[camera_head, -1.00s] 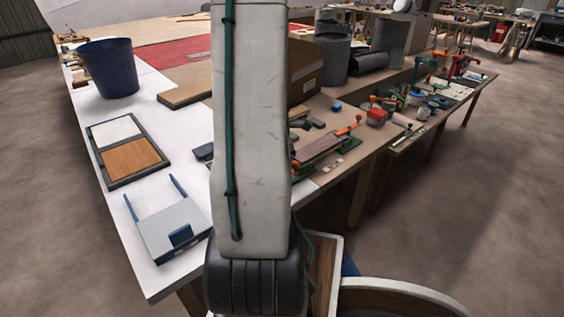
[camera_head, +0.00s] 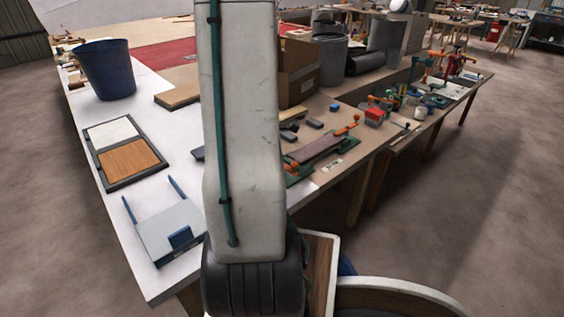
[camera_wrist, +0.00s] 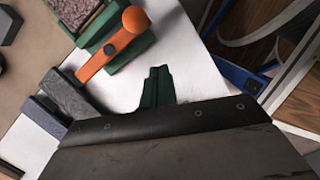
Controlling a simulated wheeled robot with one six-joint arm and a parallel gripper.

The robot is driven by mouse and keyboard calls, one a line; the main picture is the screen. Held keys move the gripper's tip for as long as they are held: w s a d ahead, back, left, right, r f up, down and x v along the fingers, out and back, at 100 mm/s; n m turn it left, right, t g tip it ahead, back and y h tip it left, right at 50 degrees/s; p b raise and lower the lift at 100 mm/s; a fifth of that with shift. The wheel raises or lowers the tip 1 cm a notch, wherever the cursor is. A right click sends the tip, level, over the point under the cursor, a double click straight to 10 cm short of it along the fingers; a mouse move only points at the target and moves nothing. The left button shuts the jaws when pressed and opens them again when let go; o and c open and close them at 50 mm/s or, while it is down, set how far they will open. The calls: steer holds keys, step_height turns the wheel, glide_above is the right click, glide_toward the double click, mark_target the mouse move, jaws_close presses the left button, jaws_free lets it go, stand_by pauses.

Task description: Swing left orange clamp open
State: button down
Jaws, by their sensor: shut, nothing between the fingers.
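A green fixture (camera_head: 325,158) with a brown strip on it lies on the bench in the head view. Its left orange clamp (camera_head: 292,166) is at the near left end, partly beside my arm. A second orange clamp (camera_head: 345,130) is at its far right end. In the wrist view one orange clamp (camera_wrist: 115,43) lies across the green base, its arm slanting from a round end at upper right to lower left. My gripper (camera_wrist: 157,82) shows as green fingertips, shut and empty, below and right of that clamp and apart from it. The head view hides my gripper behind my arm.
Grey blocks (camera_wrist: 70,95) lie left of my gripper. A blue-and-grey stand (camera_head: 170,225), a framed tray (camera_head: 98,165) and a blue bucket (camera_head: 105,72) stand on the white bench top. A cardboard box (camera_head: 298,72) is behind the fixture. White surface is bare right of the clamp.

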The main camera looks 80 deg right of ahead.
steer(key=v, duration=1)
steer(key=shift+s, duration=0.15)
steer(key=shift+a, duration=0.15)
steer(key=w+a+r+m+t, duration=0.1)
steer(key=w+a+r+m, duration=0.1)
steer(key=a, duration=1.1)
steer(key=w+a+r+m+t+y, duration=0.1)
steer(key=w+a+r, duration=0.3)
steer(key=a, duration=0.9)
steer(key=w+a+r+m+t, duration=0.1)
steer(key=a+r, duration=0.5)
steer(key=a, duration=0.8)
steer(key=shift+w+r+m+t, duration=0.3)
steer(key=shift+w+r+m, duration=0.1)
steer(key=shift+w+m, duration=0.6)
steer(key=shift+s+d, duration=0.1)
